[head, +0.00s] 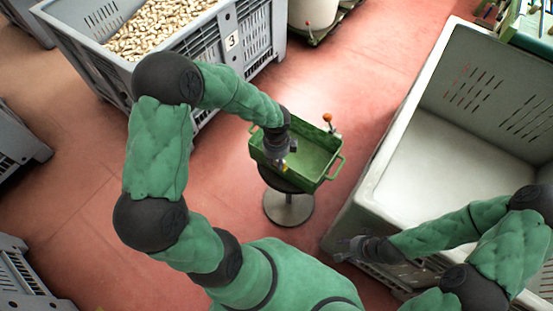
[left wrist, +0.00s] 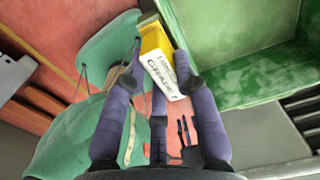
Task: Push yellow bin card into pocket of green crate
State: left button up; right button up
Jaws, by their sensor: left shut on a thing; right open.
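The green crate (head: 322,160) stands on a round stool (head: 289,205) in the middle of the head view. My left gripper (head: 281,163) is at its near left wall. In the left wrist view, my left gripper (left wrist: 160,62) is shut on the yellow bin card (left wrist: 155,42), which has a white printed label. The card is beside the outside of the green crate wall (left wrist: 195,45); I cannot tell whether it touches. The crate's pocket cannot be made out. My right gripper (head: 346,248) is open and empty, low beside the large grey bin.
A large grey bin (head: 375,185) stands empty on the right. Another grey bin (head: 205,45) full of corks (head: 150,30) stands at the back left, marked 3. An orange-topped knob (head: 327,118) rises at the crate's far side. Red floor (head: 90,190) is clear at left.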

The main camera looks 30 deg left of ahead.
pick_arm(q)
jog(key=shift+f, duration=0.2)
jog(key=o, duration=1.1)
jog(key=shift+c, duration=0.2)
notch_tip(320, 180, up, 12)
